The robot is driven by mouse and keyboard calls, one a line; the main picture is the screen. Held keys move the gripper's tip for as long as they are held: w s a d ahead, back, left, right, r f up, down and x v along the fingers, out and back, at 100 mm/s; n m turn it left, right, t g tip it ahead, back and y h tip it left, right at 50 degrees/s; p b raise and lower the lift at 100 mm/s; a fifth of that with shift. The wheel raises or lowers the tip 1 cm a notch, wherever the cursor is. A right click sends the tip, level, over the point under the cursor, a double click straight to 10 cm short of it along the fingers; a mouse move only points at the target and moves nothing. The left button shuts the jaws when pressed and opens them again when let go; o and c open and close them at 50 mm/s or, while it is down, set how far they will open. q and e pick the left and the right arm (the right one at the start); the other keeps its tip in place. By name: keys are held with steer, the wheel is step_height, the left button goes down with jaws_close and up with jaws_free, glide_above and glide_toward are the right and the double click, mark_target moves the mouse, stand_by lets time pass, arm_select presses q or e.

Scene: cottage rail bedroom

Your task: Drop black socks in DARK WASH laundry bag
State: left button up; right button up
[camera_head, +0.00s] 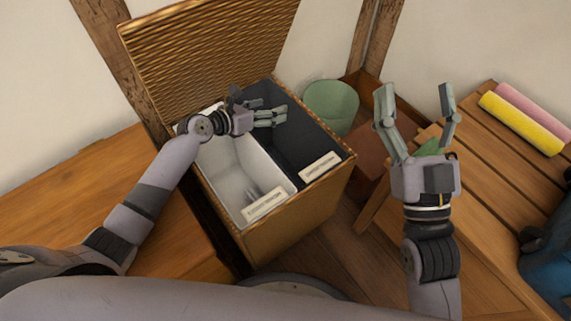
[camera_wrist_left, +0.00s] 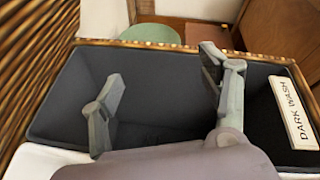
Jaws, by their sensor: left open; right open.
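The DARK WASH laundry bag (camera_head: 298,152) is the dark right-hand compartment of an open wicker hamper (camera_head: 300,225). Its label (camera_wrist_left: 295,107) reads DARK WASH in the left wrist view. My left gripper (camera_head: 280,112) is over this compartment, with its fingers apart and nothing between them. The left wrist view looks past these fingers (camera_wrist_left: 160,68) into the dark bag (camera_wrist_left: 155,85). I cannot make out black socks; the bag's right end is too dark to tell what lies there. My right gripper (camera_head: 415,97) is open and empty, raised to the right of the hamper.
The white compartment (camera_head: 225,165) is left of the dark one. The wicker lid (camera_head: 205,45) stands open behind. A green bin (camera_head: 330,105) is behind the hamper. A slatted wooden bench (camera_head: 490,190) on the right holds yellow (camera_head: 520,123) and pink rolls (camera_head: 535,108) and a blue bag (camera_head: 548,265).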

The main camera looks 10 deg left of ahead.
arm_select(q)
steer(key=v, duration=1.2)
steer(key=shift+r, duration=0.1)
